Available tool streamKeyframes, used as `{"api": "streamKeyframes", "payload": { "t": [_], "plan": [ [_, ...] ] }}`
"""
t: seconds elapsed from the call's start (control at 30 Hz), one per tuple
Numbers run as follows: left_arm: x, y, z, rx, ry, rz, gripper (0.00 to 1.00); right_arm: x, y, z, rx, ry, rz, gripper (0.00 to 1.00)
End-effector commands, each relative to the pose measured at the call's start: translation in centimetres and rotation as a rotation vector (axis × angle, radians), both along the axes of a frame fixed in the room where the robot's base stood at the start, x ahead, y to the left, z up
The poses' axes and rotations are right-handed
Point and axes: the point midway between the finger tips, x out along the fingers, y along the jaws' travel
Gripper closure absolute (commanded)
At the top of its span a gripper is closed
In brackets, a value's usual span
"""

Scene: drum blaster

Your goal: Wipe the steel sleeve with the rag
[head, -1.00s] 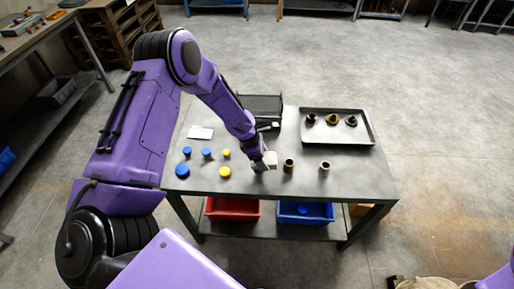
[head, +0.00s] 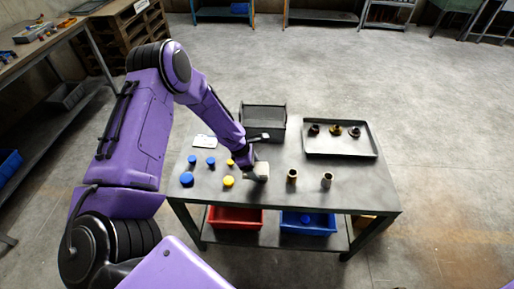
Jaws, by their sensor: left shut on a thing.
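My left gripper (head: 256,172) is low over the middle of the table. It is shut on a pale beige cloth-like piece, the rag (head: 262,169), which hangs at or just above the tabletop; I cannot tell if it touches. Two short upright cylinders stand to its right, apart from it. The nearer one is dark brownish (head: 292,176). The farther one looks greyer and is likely the steel sleeve (head: 327,180). The right gripper is out of view.
Blue caps (head: 187,180) and yellow caps (head: 228,181) lie left of the gripper. A black bin (head: 262,129) and a dark tray (head: 369,151) with small parts stand behind. Red (head: 236,223) and blue (head: 307,229) bins sit on the lower shelf. The table's front right is clear.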

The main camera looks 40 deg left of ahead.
Motion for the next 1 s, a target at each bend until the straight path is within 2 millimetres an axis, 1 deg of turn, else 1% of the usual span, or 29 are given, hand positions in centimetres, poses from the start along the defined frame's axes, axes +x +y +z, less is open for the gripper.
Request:
{"api": "streamKeyframes", "payload": {
  "t": [0.17,0.27,0.4,0.67,0.73,1.0],
  "plan": [
    [0.0,0.0,0.2,0.0,0.0,0.0,0.53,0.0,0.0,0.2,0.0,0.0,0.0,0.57],
    [0.0,0.0,1.2,0.0,0.0,0.0,0.53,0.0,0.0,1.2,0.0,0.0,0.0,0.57],
    [0.0,0.0,3.1,0.0,0.0,-0.001,0.53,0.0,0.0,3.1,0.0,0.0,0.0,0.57],
    [0.0,0.0,6.1,0.0,0.0,-0.001,0.53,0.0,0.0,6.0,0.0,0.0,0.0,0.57],
    [0.0,0.0,6.3,0.0,0.0,-0.001,0.53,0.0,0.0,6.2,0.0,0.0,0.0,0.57],
    [0.0,0.0,6.0,0.0,0.0,0.0,0.53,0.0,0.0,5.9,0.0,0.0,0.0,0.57]
  ]
}}
